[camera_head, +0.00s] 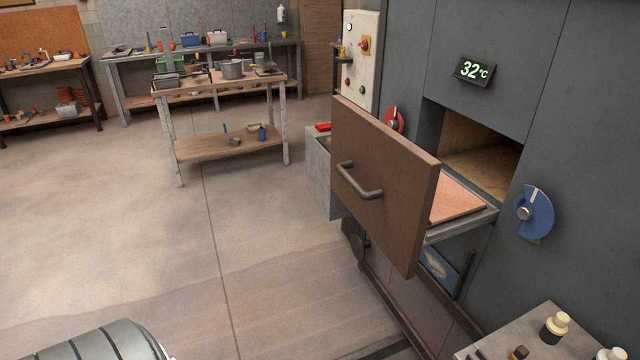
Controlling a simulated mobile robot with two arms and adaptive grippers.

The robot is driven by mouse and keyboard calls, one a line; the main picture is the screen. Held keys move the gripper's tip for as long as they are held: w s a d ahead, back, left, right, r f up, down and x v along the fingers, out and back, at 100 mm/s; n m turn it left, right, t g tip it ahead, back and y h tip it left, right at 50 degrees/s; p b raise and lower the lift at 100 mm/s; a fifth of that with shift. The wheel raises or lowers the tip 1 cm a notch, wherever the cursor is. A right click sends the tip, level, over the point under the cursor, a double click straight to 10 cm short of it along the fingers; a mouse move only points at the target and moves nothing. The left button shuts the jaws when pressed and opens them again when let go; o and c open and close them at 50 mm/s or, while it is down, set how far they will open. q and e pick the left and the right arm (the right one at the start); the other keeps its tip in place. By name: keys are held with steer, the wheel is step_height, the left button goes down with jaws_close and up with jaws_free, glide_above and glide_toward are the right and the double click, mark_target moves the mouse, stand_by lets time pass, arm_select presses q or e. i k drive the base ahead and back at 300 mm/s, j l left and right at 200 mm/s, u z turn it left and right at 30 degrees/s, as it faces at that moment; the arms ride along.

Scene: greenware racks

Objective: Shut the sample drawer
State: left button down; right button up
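The sample drawer (385,185) stands pulled out of a tall dark grey cabinet (590,120). It has a brown front panel with a curved metal handle (358,181). Behind the panel, a metal tray edge (465,226) holds a flat orange-pink slab (455,199). The opening (480,160) in the cabinet behind it shows a tan inner lining. Neither of my grippers is in view, and nothing touches the handle.
A red dial (394,121) and a blue dial (535,212) sit beside the opening, below a 32°C display (474,71). A small table (530,338) with bottles (555,327) stands at front right. Open floor (270,260) lies left of the drawer.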

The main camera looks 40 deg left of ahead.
mark_target(388, 183)
steer(key=i+u, duration=0.1)
steer(key=u, duration=0.65)
steer(key=i+l+u, duration=0.1)
steer(key=u, duration=0.3)
